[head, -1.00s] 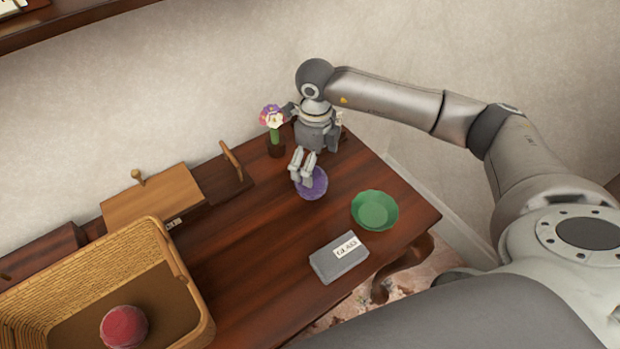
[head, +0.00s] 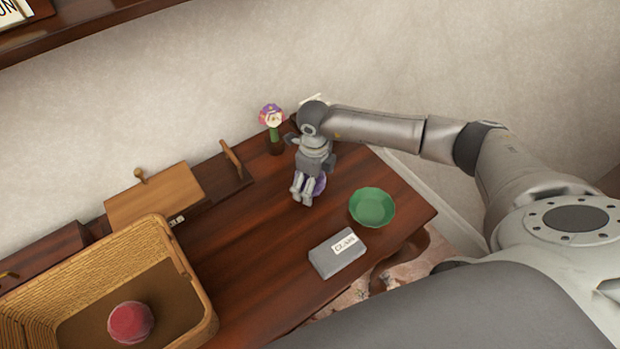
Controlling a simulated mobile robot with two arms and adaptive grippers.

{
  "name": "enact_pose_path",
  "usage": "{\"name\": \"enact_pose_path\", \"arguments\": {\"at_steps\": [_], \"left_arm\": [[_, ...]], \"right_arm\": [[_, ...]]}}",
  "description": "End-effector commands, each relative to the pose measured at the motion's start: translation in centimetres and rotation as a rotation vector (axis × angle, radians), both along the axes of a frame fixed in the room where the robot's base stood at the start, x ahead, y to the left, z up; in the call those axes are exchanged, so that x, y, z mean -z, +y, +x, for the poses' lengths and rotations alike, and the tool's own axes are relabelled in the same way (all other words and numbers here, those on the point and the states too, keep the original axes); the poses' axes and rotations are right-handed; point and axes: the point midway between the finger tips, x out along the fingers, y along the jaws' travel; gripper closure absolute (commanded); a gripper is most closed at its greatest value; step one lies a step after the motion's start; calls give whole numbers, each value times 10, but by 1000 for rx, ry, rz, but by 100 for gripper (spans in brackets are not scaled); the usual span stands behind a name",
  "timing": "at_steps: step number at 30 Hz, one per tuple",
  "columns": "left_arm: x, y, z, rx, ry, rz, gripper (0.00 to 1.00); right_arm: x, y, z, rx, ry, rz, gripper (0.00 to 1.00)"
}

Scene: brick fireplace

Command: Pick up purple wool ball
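The purple wool ball (head: 319,185) is on the wooden table, mostly hidden behind my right gripper; only a purple patch shows at the gripper's right side. My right gripper (head: 302,197) points down over the ball's left part. Its fingers look close together, but whether they are open or shut, or touch the ball, I cannot tell. My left gripper is not in view.
A green bowl (head: 372,207) and a grey labelled box (head: 338,254) stand right of and below the gripper. A flower vase (head: 274,142) stands behind it. A wicker basket (head: 181,257) holding a red ball (head: 130,322) is at lower left. The table (head: 238,263) between is clear.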

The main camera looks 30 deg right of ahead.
Motion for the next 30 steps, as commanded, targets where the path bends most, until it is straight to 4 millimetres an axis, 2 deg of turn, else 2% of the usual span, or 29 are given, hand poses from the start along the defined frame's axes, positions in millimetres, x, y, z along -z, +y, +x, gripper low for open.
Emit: {"name": "enact_pose_path", "arguments": {"at_steps": [1, 9, 10, 20, 23, 27, 30], "left_arm": [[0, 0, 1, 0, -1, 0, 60], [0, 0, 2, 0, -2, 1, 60], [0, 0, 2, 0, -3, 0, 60], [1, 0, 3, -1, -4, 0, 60], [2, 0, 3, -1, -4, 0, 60], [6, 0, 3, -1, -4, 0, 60], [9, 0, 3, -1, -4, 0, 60]], "right_arm": [[0, 0, 0, 0, 0, 0, 19], [0, 0, 0, 0, 0, 0, 53], [-1, 0, 0, 0, 0, 0, 55], [-5, 0, 1, 1, -1, 1, 55], [-12, 0, 1, 0, -3, 2, 55], [-34, 0, 2, 0, -5, 1, 55], [-45, 8, -9, -4, -3, 2, 55]]}}
